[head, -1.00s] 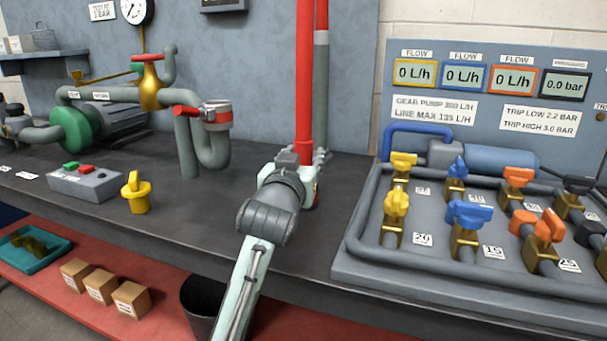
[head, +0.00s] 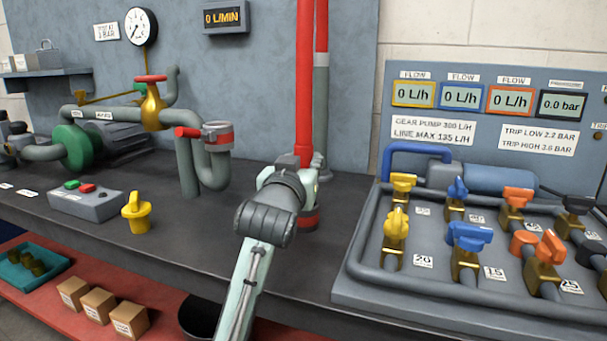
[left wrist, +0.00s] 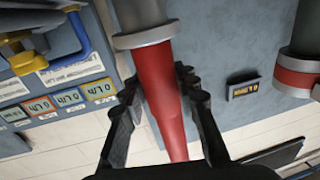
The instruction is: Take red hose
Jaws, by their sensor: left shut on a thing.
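The red hose (head: 305,80) runs up from my left gripper (head: 303,176) and out of the top of the head view. In the left wrist view the red hose (left wrist: 160,85) passes between the two dark fingers of my left gripper (left wrist: 160,100), which are shut on it. A wide grey collar (left wrist: 146,37) sits around the hose at the top of that view. In the head view my wrist hides the fingertips and part of the hose's lower end. My right gripper is in neither view.
A grey pipe with a red upper part (head: 320,105) stands close behind the hose. A grey bent pipe with a red band (head: 216,160) is to the left. A valve panel (head: 420,285) lies to the right.

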